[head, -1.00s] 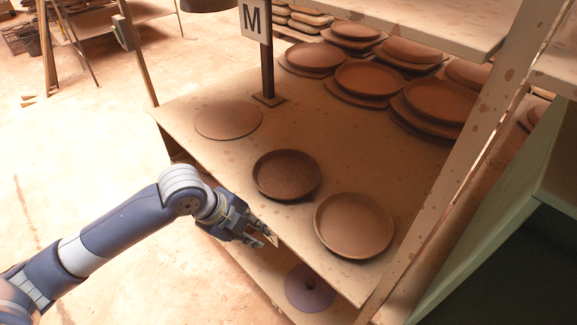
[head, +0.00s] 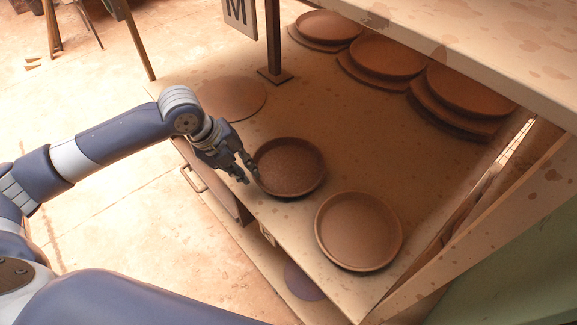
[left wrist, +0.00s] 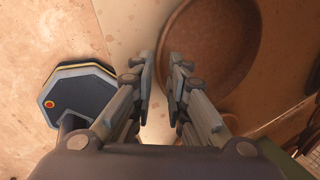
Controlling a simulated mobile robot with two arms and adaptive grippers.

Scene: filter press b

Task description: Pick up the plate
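A dark brown round plate with a raised rim (head: 289,168) sits on the shelf board near its front edge. A lighter brown plate (head: 358,230) sits to its right, close to the edge. My left gripper (head: 250,174) is at the left rim of the dark plate, with its fingers apart and nothing held. In the left wrist view, the two fingers (left wrist: 161,68) show a gap, and the dark plate (left wrist: 215,50) lies ahead and to the right. Its left rim appears in line with the gap. I cannot tell whether a finger touches it. My right gripper is not in view.
A flat round disc (head: 232,97) lies at the board's left. Stacked plates (head: 388,57) stand at the back. A post with an M sign (head: 240,12) rises behind. An upper board (head: 480,40) and a slanted post on the right bound the space. A purplish disc (head: 303,281) lies below.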

